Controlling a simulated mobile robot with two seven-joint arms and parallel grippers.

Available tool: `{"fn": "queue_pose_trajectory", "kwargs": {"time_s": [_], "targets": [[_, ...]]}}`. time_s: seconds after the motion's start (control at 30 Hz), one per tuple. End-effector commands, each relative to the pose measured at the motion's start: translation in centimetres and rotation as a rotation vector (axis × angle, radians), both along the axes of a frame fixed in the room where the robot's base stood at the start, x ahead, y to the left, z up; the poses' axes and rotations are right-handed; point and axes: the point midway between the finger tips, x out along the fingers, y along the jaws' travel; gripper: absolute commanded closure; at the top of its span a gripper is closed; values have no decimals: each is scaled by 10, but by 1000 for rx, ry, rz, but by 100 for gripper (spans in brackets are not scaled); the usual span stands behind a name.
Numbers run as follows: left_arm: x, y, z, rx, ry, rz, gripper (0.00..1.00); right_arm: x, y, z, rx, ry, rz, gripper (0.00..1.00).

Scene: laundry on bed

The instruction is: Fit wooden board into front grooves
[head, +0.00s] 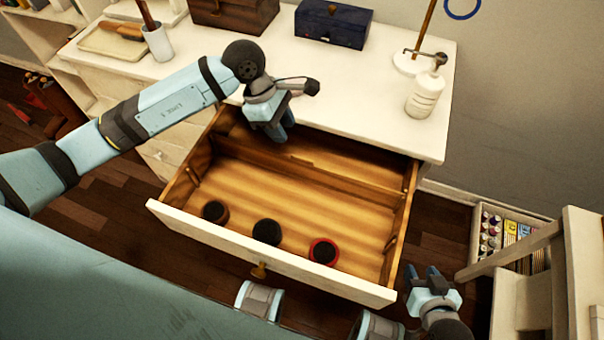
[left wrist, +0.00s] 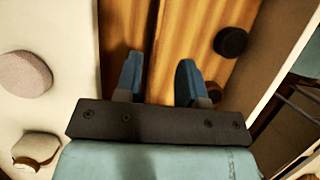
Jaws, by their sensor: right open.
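The wooden board (head: 315,174) stands across the inside of the open wooden drawer (head: 272,262), toward the back and parallel to the drawer front. Small groove strips show on the drawer's left wall (head: 193,176) and right wall (head: 390,243), nearer the front than the board. My left gripper (head: 281,135) points down over the back of the drawer. In the left wrist view its two fingers (left wrist: 160,80) are apart, with the board's edge (left wrist: 154,30) seen between them; contact is not visible. My right gripper (head: 433,272) is open and empty, outside the drawer's right front corner.
Three round dark objects lie near the drawer front: left (head: 215,211), middle (head: 267,232) and red-rimmed right (head: 323,251). On the white dresser top stand a pump bottle (head: 424,93), a blue box (head: 333,25) and a white cup (head: 158,43). A bottle crate (head: 508,235) is at right.

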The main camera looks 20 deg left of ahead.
Motion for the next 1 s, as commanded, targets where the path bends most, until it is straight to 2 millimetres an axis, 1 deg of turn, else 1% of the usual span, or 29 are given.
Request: {"fn": "queue_pose_trajectory", "kwargs": {"time_s": [0.13, 0.2, 0.33, 0.43, 0.63, 0.8, 0.9, 1.0], "targets": [[-2, -11, -23, -1, 5, -1, 64, 2, -2, 3, -3, -7, 0, 57], [-1, -16, -37, -2, 6, 0, 64, 2, -4, 3, -7, -7, 2, 57], [-2, -25, -59, -3, 6, 1, 64, 1, -5, 1, -12, -5, 4, 57], [-2, -29, -70, -3, 4, 1, 64, 0, -6, -1, -14, -2, 4, 57], [-2, -34, -83, -4, 4, 2, 64, -1, -5, -4, -14, 5, 4, 57], [-1, -40, -108, -5, 6, 2, 64, -3, -3, -3, -9, 9, 2, 57], [-1, -44, -120, -4, 5, 2, 64, -3, -1, -4, -4, 9, 0, 57], [-1, -46, -125, -4, 3, 1, 64, -3, 0, -3, 0, 9, -2, 57]]}}
